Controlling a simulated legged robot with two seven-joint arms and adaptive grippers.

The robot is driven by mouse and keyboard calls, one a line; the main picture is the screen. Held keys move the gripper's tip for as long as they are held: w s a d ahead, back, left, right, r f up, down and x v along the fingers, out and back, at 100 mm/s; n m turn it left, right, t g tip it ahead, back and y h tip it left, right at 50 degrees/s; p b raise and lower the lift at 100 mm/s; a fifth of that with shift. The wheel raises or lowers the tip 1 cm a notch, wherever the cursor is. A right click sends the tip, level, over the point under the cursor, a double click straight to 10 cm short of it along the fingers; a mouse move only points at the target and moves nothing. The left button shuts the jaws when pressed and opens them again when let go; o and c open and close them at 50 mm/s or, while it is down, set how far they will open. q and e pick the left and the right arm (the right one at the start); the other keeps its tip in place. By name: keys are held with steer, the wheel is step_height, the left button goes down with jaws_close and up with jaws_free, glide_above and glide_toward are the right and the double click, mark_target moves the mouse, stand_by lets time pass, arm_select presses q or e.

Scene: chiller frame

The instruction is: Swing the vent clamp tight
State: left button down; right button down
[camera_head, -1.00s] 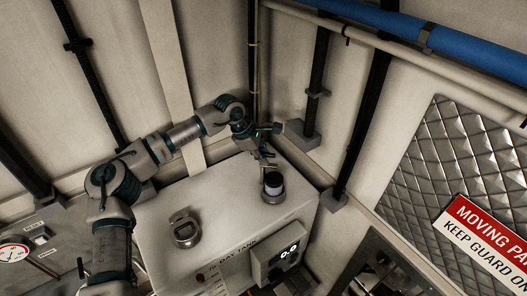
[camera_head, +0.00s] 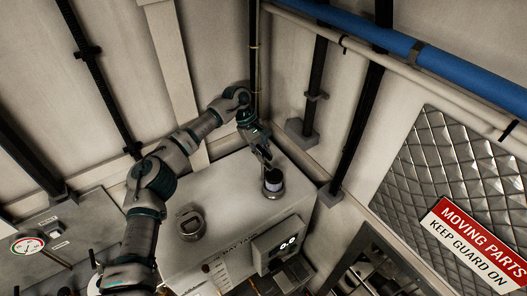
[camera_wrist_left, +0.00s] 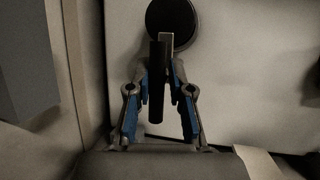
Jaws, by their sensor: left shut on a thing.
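The vent (camera_head: 273,181) is a short round fitting with a dark cap and a pale band, standing on top of the white day tank (camera_head: 225,190) near its far right corner. In the left wrist view its round black top (camera_wrist_left: 172,22) shows at the upper middle. My left gripper (camera_head: 265,157) reaches down to the vent's back side. In the left wrist view the left gripper (camera_wrist_left: 160,72) is shut on a narrow black bar (camera_wrist_left: 156,95), which I take for the clamp handle. A pale metal piece (camera_wrist_left: 166,40) lies beside the bar, against the cap. My right gripper is not in view.
A second round metal fitting (camera_head: 189,222) stands on the tank's nearer left part. A display box (camera_head: 280,245) is on the tank's front. Dark vertical posts (camera_head: 360,120) and a blue pipe (camera_head: 450,70) run along the walls. A quilted metal panel (camera_head: 455,165) is at right.

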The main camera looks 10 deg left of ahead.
arm_select(q)
steer(key=shift+w+r+m, duration=0.1)
steer(key=shift+r+m, duration=0.05)
steer(key=shift+m, duration=0.15)
steer(key=c, duration=1.3)
jaws_free()
steer(key=shift+c, duration=0.2)
steer(key=o, duration=0.3)
steer(key=shift+w, duration=0.1)
steer(key=v, duration=1.1)
steer(key=shift+w+a+r, duration=0.15)
steer(key=shift+w+r, duration=0.05)
steer(key=shift+r, duration=0.1)
